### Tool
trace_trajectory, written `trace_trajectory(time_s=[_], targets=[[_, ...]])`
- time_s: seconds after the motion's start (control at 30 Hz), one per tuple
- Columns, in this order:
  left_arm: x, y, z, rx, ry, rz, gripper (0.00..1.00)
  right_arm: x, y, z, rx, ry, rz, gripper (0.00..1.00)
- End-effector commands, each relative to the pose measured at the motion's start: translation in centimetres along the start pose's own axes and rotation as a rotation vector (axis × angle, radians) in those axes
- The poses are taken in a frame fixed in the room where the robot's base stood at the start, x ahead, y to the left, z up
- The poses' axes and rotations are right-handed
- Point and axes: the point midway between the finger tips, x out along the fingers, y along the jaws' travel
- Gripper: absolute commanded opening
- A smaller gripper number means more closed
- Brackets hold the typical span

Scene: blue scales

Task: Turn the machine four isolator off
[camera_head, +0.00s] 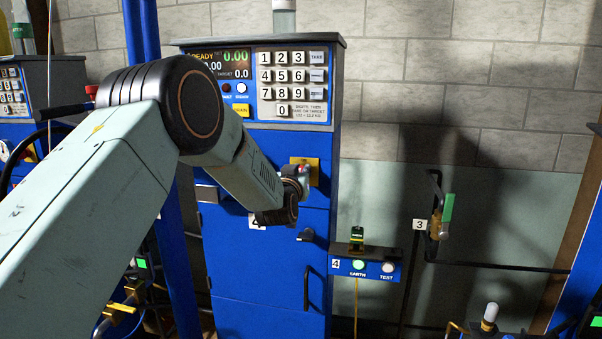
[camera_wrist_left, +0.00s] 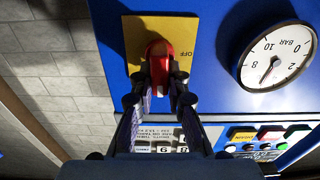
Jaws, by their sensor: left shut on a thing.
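The machine four isolator is a red handle (camera_wrist_left: 157,52) on a yellow plate (camera_wrist_left: 135,35) on the blue cabinet. In the left wrist view, the handle stands roughly up-and-down in the picture, and the word OFF is on the plate to its right. My left gripper (camera_wrist_left: 160,82) is shut on the handle's near end, one finger on each side. In the head view, the yellow plate (camera_head: 313,165) shows behind my left gripper (camera_head: 303,172), which hides most of the handle. My right gripper is not in view.
Above the isolator are a keypad (camera_head: 291,75) and a display (camera_head: 222,68). A round pressure gauge (camera_wrist_left: 278,58) is beside the plate in the left wrist view. A box labelled 4 (camera_head: 365,266) with EARTH and TEST buttons juts out lower right. A green-handled valve (camera_head: 447,213) is on the wall.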

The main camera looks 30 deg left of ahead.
Motion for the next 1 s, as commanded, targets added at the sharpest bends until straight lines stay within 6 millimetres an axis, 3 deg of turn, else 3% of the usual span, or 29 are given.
trace_trajectory(time_s=[0.27,1.0], targets=[[0.0,-0.2,0.2,-0.177,0.001,0.001,0.00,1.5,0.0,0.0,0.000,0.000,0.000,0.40],[0.0,-1.0,0.8,-0.876,-0.001,0.003,0.00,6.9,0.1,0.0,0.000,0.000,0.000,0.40]])
